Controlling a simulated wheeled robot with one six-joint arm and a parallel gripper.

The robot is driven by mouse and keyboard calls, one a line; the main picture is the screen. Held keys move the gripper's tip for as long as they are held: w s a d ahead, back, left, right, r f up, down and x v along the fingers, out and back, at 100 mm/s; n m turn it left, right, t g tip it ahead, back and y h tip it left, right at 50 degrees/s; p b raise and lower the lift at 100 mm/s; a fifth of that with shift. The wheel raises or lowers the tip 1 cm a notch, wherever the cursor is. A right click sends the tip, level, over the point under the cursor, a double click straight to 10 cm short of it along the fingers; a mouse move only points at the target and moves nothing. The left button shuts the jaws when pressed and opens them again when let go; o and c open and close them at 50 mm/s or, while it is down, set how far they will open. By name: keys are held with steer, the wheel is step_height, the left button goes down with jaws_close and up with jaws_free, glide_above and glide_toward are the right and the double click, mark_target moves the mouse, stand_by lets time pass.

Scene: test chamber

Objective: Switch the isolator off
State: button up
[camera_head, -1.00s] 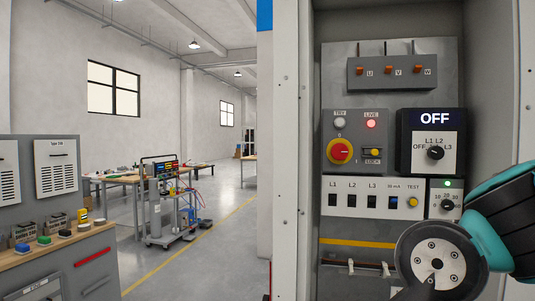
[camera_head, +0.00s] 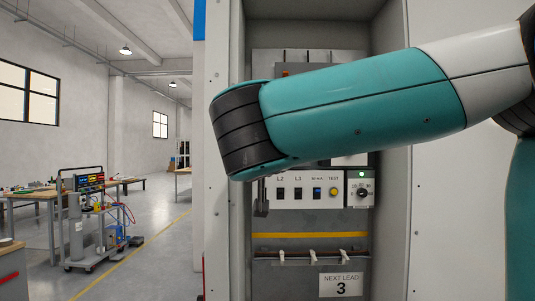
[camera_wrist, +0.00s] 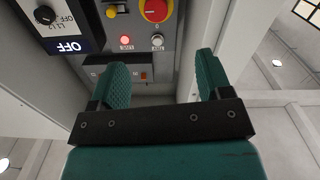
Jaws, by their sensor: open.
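The isolator (camera_wrist: 155,9) is a red rotary knob on a yellow round plate, at the top edge of the wrist view, which shows the panel upside down. Its handle's exact angle is hard to tell there. The LIVE lamp (camera_wrist: 125,40) glows red and the lamp beside it (camera_wrist: 157,40) is pale. My gripper (camera_wrist: 161,78) is open and empty; its two teal fingers are apart, and the isolator shows beyond them, not between them. In the head view my arm crosses the cabinet and hides the isolator.
A selector knob with an OFF plate (camera_wrist: 67,47) is near the isolator. The breaker row (camera_head: 305,192) and a small green-lit dial (camera_head: 361,192) sit below my arm. The cabinet's side wall (camera_head: 228,235) stands close left. A NEXT LEAD 3 card (camera_head: 341,285) is below.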

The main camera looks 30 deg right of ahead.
steer(key=shift+h, duration=0.3)
steer(key=p+x, duration=0.7)
steer(key=x, duration=1)
steer(key=shift+d+r+p, duration=0.15)
steer(key=shift+d+p, duration=0.1)
steer(key=shift+p, duration=0.15)
steer(key=c, duration=0.9)
